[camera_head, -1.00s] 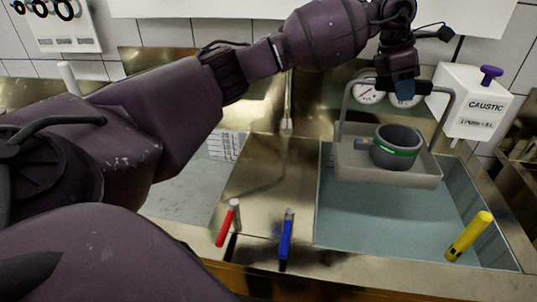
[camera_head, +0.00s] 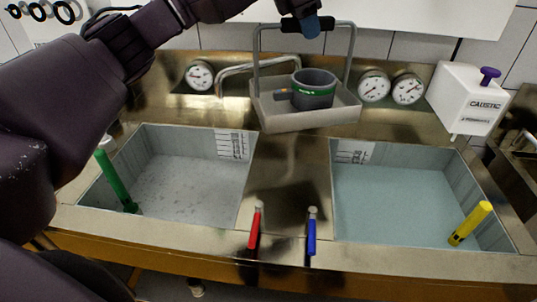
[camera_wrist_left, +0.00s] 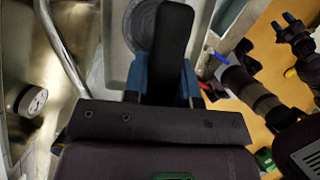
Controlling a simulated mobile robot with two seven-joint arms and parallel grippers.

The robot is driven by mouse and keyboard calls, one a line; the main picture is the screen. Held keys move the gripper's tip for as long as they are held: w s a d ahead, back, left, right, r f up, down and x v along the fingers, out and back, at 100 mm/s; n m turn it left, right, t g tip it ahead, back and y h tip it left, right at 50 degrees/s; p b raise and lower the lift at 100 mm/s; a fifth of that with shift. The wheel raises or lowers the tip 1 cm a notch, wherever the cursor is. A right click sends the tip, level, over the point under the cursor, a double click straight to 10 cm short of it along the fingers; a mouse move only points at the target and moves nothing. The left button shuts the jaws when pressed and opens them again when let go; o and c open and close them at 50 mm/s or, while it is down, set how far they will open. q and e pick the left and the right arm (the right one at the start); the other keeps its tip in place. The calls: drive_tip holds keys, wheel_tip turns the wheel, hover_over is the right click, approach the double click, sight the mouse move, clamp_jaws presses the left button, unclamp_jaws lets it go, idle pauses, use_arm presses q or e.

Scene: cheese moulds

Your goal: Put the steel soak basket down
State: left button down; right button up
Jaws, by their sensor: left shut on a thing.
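The steel soak basket (camera_head: 308,118) is a shallow grey tray with a tall bent handle. It hangs level above the rear of the steel strip between the two basins. A grey round mould (camera_head: 316,92) with a green band and a small side tab stands in it. My left gripper (camera_head: 308,28) is shut on the top bar of the handle, and the dark grip hides part of the bar. In the left wrist view the mould (camera_wrist_left: 140,28) shows partly behind the fingers (camera_wrist_left: 165,80).
The left basin (camera_head: 246,195) has a grey, speckled look; the right basin (camera_head: 335,205) holds bluish liquid. A red valve (camera_head: 255,230), a blue valve (camera_head: 312,232), a green handle (camera_head: 115,178) and a yellow handle (camera_head: 470,223) stand around them. A bent pipe (camera_head: 235,68) and gauges (camera_head: 374,87) line the back.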

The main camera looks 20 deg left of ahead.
sight(293, 78)
use_arm(q)
drive_tip(key=shift+s+a+f, duration=0.1)
drive_tip(key=shift+s+a, duration=0.2)
drive_tip(key=shift+a, duration=0.4)
wheel_tip(293, 78, down, 15)
drive_tip(key=shift+r+p, duration=0.15)
drive_tip(key=shift+p, duration=0.65)
drive_tip(key=shift+f, duration=1)
wheel_tip(293, 78, down, 3)
drive_tip(key=shift+f, duration=0.1)
use_arm(e)
drive_tip(key=shift+w+a+r, duration=0.1)
drive_tip(key=shift+a+r, duration=0.05)
drive_tip(key=shift+r, duration=0.35)
drive_tip(key=shift+w+a+r, duration=0.1)
drive_tip(key=shift+r, duration=0.4)
drive_tip(key=shift+w, duration=0.15)
use_arm(q)
drive_tip(key=shift+f, duration=0.15)
drive_tip(key=c, duration=0.9)
unclamp_jaws()
drive_tip(key=shift+c, duration=0.2)
use_arm(e)
drive_tip(key=shift+w+r, duration=0.15)
